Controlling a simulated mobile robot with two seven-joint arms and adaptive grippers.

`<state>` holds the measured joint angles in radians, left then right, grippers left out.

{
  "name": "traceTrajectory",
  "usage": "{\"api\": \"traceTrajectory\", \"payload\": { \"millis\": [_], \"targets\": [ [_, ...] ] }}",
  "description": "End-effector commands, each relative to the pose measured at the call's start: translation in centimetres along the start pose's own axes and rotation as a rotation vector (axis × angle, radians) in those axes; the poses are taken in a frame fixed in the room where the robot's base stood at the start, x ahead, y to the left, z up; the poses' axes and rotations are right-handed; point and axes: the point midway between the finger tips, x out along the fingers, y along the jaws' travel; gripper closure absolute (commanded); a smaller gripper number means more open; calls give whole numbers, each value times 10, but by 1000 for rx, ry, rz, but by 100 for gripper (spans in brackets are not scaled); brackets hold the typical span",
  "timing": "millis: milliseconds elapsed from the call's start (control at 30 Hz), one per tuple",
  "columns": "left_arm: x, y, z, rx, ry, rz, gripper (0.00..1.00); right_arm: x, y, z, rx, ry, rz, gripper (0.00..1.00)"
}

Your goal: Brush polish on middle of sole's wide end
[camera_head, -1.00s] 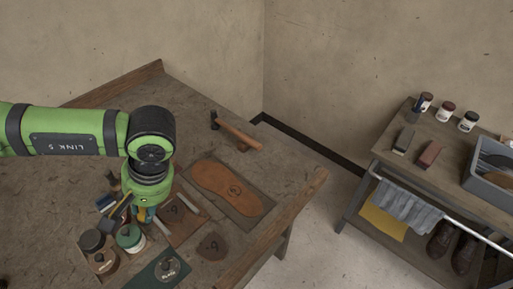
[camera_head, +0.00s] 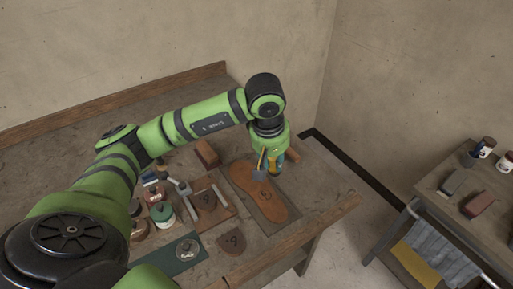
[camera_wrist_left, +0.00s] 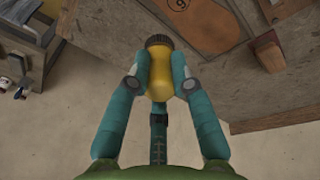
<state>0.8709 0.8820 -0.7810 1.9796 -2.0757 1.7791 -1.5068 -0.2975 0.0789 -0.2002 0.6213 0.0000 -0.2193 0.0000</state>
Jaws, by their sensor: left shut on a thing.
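The tan sole (camera_head: 270,205) lies on a dark mat near the bench's right side, with a round mark on its middle. My left gripper (camera_head: 270,164) is over the sole's far part, pointing down. It is shut on the yellow handle of a brush (camera_wrist_left: 158,66), whose dark round tip faces away from the gripper in the left wrist view. The sole also shows in the left wrist view (camera_wrist_left: 205,30), up and right of the brush tip. I cannot tell whether the tip touches the sole. My right gripper is not in view.
A green jar (camera_head: 162,213) and a brown jar (camera_head: 138,229) stand left of the sole. A round tin (camera_head: 187,249) sits on a green mat. A brown block (camera_head: 207,153) stands behind. A side table (camera_head: 455,205) stands at right.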

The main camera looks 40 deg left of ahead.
Motion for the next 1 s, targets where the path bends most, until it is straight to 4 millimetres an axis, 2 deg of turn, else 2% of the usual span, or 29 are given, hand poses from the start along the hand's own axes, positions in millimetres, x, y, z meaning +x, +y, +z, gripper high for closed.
{"api": "traceTrajectory", "payload": {
  "millis": [33,100,300,467,800,1000],
  "targets": [
    [2,-12,-11,-57,9,9,100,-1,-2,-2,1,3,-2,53],
    [2,-22,-24,-114,26,28,100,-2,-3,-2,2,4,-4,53],
    [3,-36,-40,-187,50,53,100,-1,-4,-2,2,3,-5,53],
    [12,-37,-39,-191,50,55,100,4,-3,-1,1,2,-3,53],
    [46,-42,-33,-190,50,56,100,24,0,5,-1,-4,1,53],
    [51,-43,-32,-189,51,56,100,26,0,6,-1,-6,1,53]
  ]
}}
